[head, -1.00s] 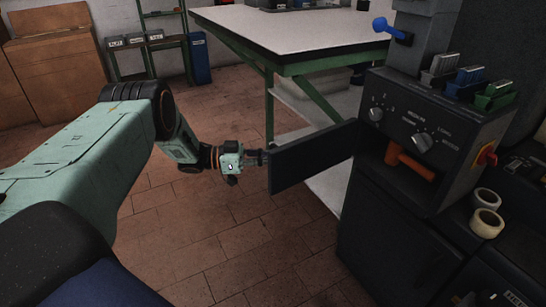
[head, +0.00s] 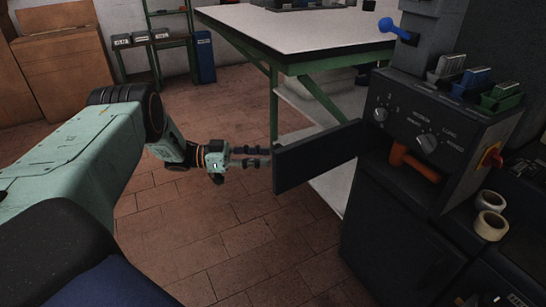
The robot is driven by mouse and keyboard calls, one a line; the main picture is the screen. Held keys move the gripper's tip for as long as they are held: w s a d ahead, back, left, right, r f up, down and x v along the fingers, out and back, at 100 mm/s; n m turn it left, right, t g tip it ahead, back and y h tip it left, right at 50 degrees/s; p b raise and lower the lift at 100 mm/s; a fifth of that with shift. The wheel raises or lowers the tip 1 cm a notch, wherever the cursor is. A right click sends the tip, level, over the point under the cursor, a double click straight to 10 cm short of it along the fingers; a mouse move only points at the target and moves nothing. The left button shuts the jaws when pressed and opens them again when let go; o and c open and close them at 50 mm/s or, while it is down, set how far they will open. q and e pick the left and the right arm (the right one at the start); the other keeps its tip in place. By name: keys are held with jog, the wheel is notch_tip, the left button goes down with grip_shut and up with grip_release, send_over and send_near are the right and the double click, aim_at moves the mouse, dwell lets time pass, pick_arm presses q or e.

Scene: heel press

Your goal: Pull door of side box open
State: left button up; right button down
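The side box door (head: 316,156) is a dark flat panel. It stands swung out to the left from the dark grey machine housing (head: 425,125), and the opening behind it shows an orange part (head: 415,163) inside. My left gripper (head: 268,156) is at the door's free left edge, with its two fingers apart and pointing right at it. Nothing shows between the fingers. A small gap seems to lie between the fingertips and the door edge, though contact is hard to judge. My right gripper is not in view.
A white-topped table with green legs (head: 300,35) stands behind the door. Tape rolls (head: 490,222) sit on the machine's right ledge. A blue lever (head: 393,28) sticks out above. The brick floor (head: 200,240) left of the machine is clear.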

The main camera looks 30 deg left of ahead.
pick_arm(q)
jog(key=v, duration=0.7)
jog(key=shift+s+a, duration=0.1)
